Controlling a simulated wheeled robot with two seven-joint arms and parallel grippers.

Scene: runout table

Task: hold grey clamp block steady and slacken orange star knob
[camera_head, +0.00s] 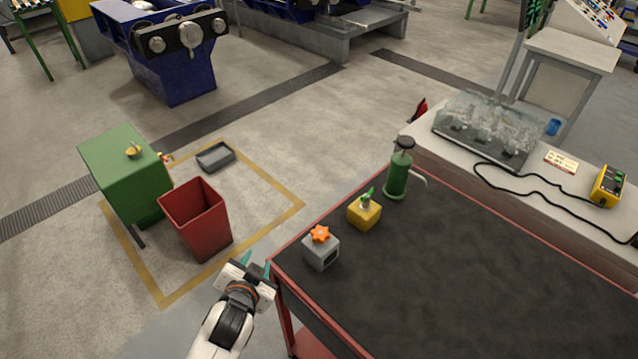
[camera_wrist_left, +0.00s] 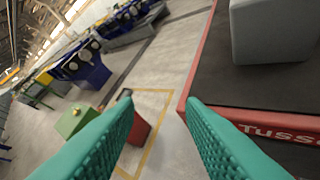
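The grey clamp block (camera_head: 321,254) stands near the left corner of the dark table top (camera_head: 470,270). The orange star knob (camera_head: 320,233) sits on top of it. My left gripper (camera_head: 255,262) is just off the table's left edge, to the left of the block and apart from it. In the left wrist view its two green fingers (camera_wrist_left: 160,110) are spread wide with nothing between them. The grey block (camera_wrist_left: 275,30) shows there at the upper right, cut off by the frame, and the knob is out of that view. My right gripper is in neither view.
A yellow block with a green-topped knob (camera_head: 364,213) and a green pump can (camera_head: 398,175) stand behind the grey block. The table has a raised red rim (camera_head: 335,207). A red bin (camera_head: 196,220) and green cabinet (camera_head: 128,177) stand on the floor. The table's right part is clear.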

